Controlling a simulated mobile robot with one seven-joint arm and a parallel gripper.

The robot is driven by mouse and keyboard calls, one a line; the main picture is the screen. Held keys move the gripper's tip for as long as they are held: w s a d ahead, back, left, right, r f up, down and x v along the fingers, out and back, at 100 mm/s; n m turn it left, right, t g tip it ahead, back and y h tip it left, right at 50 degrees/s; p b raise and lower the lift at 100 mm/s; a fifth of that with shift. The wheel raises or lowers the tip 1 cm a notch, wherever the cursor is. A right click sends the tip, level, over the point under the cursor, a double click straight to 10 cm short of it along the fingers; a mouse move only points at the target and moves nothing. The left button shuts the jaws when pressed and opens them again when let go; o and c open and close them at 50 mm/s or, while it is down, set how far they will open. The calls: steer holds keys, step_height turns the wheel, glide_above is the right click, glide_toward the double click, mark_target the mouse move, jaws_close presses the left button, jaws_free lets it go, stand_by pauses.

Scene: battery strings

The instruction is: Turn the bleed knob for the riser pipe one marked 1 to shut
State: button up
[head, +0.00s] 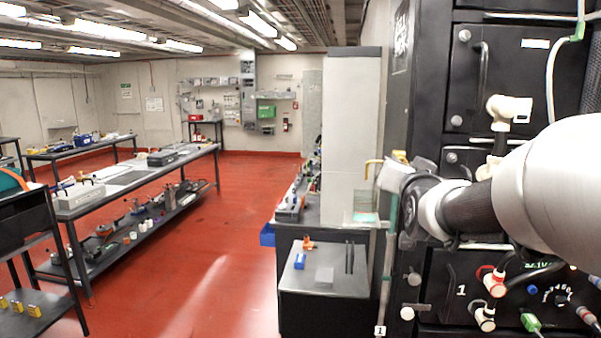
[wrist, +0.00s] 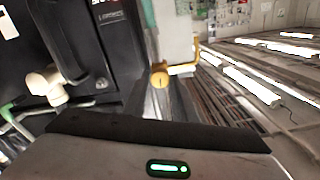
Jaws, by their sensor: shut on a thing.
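The pale riser pipe (head: 386,270) runs upright beside the black cabinet, with a small tag marked 1 (head: 380,330) near its foot. A yellow bent bleed fitting shows at its upper part (head: 372,167). The fingertips are small and partly hidden, and the knob's turn angle cannot be read.
The black cabinet (head: 462,90), with white knobs and handles, stands close on the right. A low dark stand (head: 325,282) with small blocks is just left of the pipe. A tall grey panel (head: 350,130) stands behind. The red floor (head: 190,270) further left is open.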

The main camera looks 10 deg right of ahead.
steer(key=shift+f+m+b, duration=0.2)
steer(key=shift+m+b, duration=7.7)
steer(key=shift+m, duration=9.2)
steer(key=o, duration=1)
